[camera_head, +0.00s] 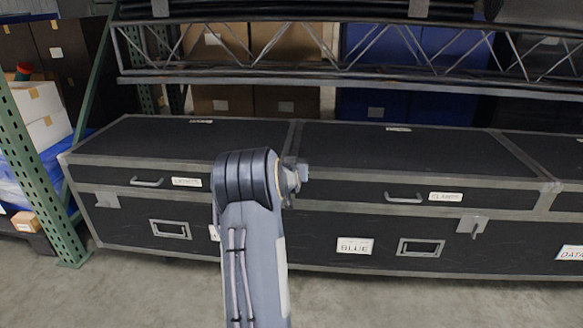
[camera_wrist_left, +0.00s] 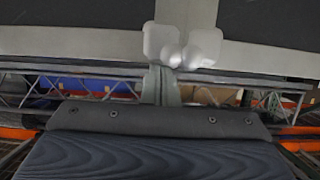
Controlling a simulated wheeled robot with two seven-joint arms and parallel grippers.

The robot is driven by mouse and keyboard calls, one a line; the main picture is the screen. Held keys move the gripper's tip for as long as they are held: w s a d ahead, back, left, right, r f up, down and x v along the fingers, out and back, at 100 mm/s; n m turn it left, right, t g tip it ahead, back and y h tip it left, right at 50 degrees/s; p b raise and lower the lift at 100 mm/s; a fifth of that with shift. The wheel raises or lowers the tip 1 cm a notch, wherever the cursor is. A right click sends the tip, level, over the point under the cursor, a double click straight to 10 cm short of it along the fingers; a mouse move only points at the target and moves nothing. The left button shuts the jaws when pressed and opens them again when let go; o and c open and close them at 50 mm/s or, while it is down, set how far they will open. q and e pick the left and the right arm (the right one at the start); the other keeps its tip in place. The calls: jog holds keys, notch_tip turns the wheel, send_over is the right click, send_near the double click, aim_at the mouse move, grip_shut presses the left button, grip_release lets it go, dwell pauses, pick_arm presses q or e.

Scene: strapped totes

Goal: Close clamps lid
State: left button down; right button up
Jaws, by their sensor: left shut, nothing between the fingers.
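Two long black cases with grey edging stand side by side, a left case (camera_head: 105,175) and a right case (camera_head: 350,215). Each lid front has a handle and a small white label that seems to read CLAMPS, the left lid (camera_head: 200,140) and the right lid (camera_head: 400,150). Both lids look down on their cases; a small gap could not be told. My left gripper (camera_head: 299,172) is in front of the seam between the cases, shut and empty. In the left wrist view its pale fingertips (camera_wrist_left: 182,48) are together against a grey edging strip. Contact cannot be told. My right gripper is out of view.
A metal truss (camera_head: 340,55) runs low above the back of the cases. A green rack post (camera_head: 40,165) stands at the left. Another black case (camera_head: 565,150) adjoins at the right. Bare floor (camera_head: 130,290) lies in front.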

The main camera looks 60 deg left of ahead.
pick_arm(q)
jog(key=f, duration=0.3)
jog(key=shift+s+d+f+h, duration=0.15)
jog(key=shift+s+d+h, duration=0.15)
jog(key=shift+s, duration=0.1)
notch_tip(320, 180, up, 7)
jog(key=p, duration=0.3)
jog(key=s+d+f, duration=0.3)
jog(key=s+d, duration=0.2)
jog(key=d, duration=0.1)
jog(key=shift+d+p, duration=0.3)
jog(key=shift+d, duration=0.1)
